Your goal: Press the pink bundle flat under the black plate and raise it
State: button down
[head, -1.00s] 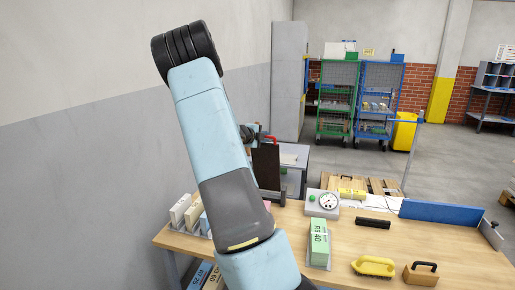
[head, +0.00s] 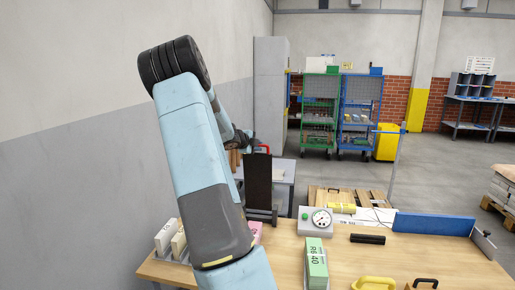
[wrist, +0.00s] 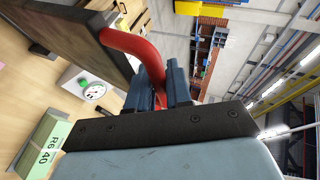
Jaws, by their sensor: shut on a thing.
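The black plate (head: 257,182) stands roughly upright behind the near workbench's back edge, with a red handle (head: 263,148) at its top. In the wrist view the plate (wrist: 75,38) fills the upper left, and its red handle (wrist: 120,42) runs between my fingers. My gripper (head: 250,141) is shut on this handle; the wrist view shows both fingers (wrist: 161,80) around it. The pink bundle (head: 257,229) lies on the bench below the plate, mostly hidden behind my arm. The plate is clear of its visible part.
A green bundle (head: 316,262) and a dial gauge box (head: 314,222) stand right of the pink bundle. White bundles (head: 172,240) stand left of my arm. A black bar (head: 367,239), a yellow-handled brush (head: 373,283) and a blue board (head: 433,224) are farther right.

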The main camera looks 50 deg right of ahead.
jog(key=shift+w+a, duration=0.25)
jog(key=shift+w, duration=0.25)
jog(key=c, duration=1.3)
grip_release()
jog(key=shift+f, duration=0.1)
jog(key=shift+o, duration=0.8)
jog(key=shift+s+d, duration=0.1)
jog(key=shift+s, duration=0.05)
jog(key=shift+s+d, duration=0.2)
jog(key=shift+s, duration=0.05)
jog(key=shift+a, duration=0.1)
jog(key=v, duration=1.3)
jog(key=shift+a+r, duration=0.25)
jog(key=shift+a, duration=0.1)
